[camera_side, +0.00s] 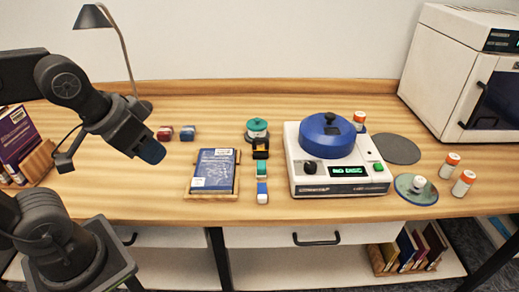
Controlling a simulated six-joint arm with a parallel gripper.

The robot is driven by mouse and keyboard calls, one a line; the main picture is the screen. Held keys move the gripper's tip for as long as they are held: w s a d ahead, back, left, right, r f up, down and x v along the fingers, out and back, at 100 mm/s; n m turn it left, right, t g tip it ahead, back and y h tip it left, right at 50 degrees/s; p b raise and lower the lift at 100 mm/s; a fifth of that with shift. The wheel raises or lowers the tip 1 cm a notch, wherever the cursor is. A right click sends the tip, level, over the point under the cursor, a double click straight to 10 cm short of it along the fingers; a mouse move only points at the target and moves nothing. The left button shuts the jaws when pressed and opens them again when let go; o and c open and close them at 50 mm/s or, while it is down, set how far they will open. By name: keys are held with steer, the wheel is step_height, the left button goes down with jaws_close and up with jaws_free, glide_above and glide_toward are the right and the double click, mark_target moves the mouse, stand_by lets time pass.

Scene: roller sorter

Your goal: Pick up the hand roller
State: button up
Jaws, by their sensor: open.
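I cannot make out for certain which thing is the hand roller. A small black and orange item (260,148) lies just in front of a green-lidded jar (257,130) at mid-table and may be it, but it is too small to tell. My gripper (152,152) hangs above the left part of the table, left of the blue book, and points down to the right. It is open and holds nothing visible. Its fingers are small and dark, and the gap between them is hard to see.
A blue book (213,168) lies on a wooden tray (212,196). The front-left table is clear.

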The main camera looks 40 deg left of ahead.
steer(key=shift+o, duration=0.5)
steer(key=w+a+r+m+g, duration=0.1)
steer(key=w+r+m, duration=0.15)
steer(key=w, duration=0.55)
steer(key=w+r+m+g, duration=0.1)
steer(key=w+r+m, duration=0.15)
steer(key=w, duration=0.55)
steer(key=m+g, duration=0.3)
steer(key=m, duration=0.3)
glide_above(266, 139)
steer(key=d, duration=0.1)
step_height(266, 139, down, 12)
steer(key=shift+y, duration=0.3)
steer(key=f, duration=0.8)
steer(key=shift+a+f, duration=0.2)
steer(key=shift+w+a+f, duration=0.1)
steer(key=shift+a+f, duration=0.1)
steer(key=shift+f, duration=1.1)
steer(key=shift+w+a+f, duration=0.1)
steer(key=shift+a+f, duration=0.05)
steer(key=shift+f, duration=1.1)
